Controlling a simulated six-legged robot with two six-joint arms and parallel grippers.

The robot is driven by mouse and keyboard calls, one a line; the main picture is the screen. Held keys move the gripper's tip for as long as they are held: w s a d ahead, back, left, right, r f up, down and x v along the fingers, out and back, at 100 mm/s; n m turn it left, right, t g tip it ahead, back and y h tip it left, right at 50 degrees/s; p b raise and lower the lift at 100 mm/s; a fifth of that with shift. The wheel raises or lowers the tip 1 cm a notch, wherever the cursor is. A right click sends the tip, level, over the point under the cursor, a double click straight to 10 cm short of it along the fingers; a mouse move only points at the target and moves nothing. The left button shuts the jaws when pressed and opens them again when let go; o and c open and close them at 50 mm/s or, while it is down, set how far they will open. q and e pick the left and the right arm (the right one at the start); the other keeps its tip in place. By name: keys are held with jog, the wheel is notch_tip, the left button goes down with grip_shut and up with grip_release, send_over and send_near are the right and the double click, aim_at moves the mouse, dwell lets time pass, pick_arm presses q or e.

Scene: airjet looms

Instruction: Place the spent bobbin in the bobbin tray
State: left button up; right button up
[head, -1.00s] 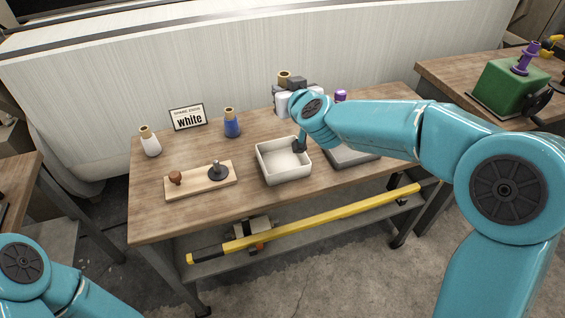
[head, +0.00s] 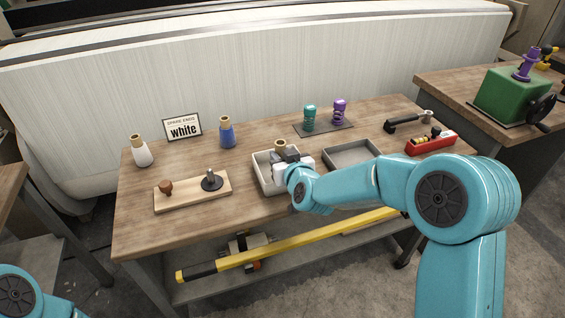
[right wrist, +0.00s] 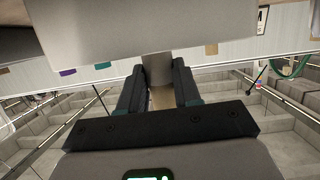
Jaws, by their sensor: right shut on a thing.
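The spent bobbin (head: 281,144) shows in the head view only as a tan ring-shaped top above my right gripper (head: 281,158). In the right wrist view, the fingers of my right gripper (right wrist: 158,78) are shut on the bobbin (right wrist: 158,68), a grey and tan cylinder. The gripper is over or in the white tray (head: 263,181); its height above the floor of the tray is hard to tell. The gripper and forearm hide the tray's right part and the bobbin's lower end. My left gripper is out of view.
A shallow grey tray (head: 352,154) lies to the right. A wooden board (head: 193,193) with two knobs, white (head: 141,152) and blue (head: 227,133) cones and a sign (head: 182,128) stand left. Teal (head: 309,118) and purple (head: 339,112) spools stand behind, and a red holder (head: 431,143) at right.

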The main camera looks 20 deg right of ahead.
jog(key=shift+w+f, duration=0.1)
jog(key=shift+f, duration=0.65)
jog(key=shift+r, duration=0.1)
jog(key=o, duration=1.1)
jog(key=shift+f, duration=0.2)
jog(key=shift+r, duration=0.1)
jog(key=shift+r, duration=0.1)
